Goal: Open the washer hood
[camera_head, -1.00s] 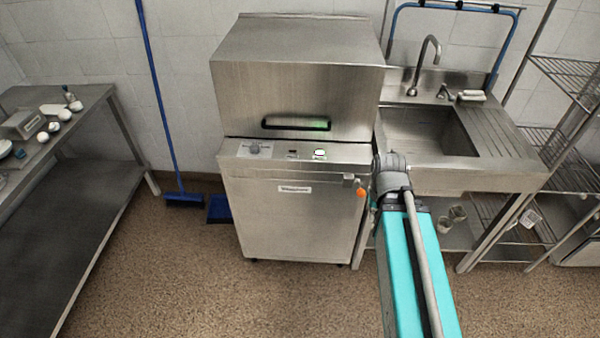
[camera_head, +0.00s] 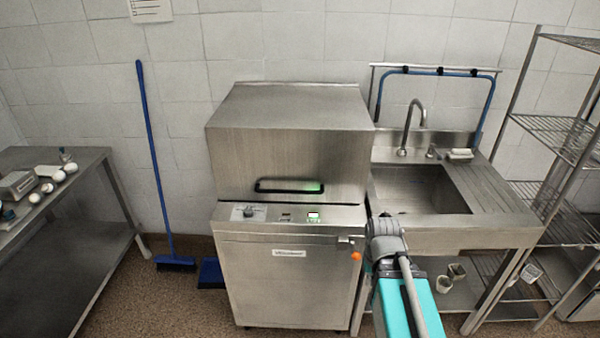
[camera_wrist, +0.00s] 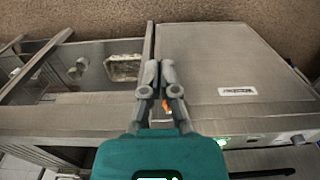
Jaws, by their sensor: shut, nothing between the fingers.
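The washer's steel hood (camera_head: 285,155) is down on its base in the head view, with no gap that I can see. Its dark horizontal handle (camera_head: 289,187) is low on the front face, above the control panel (camera_head: 288,216). The handle also shows in the wrist view (camera_wrist: 262,172) at the bottom right edge. My gripper (camera_wrist: 160,68) is shut and empty in the wrist view, its fingers together in front of the washer's lower front. It is apart from the handle. In the head view my wrist hides most of the gripper, beside the washer's right edge.
A steel sink (camera_head: 420,192) with a tap adjoins the washer on the right. A wire rack (camera_head: 565,150) stands far right. A steel table (camera_head: 95,165) with small items is on the left. A blue broom (camera_head: 157,160) leans on the wall.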

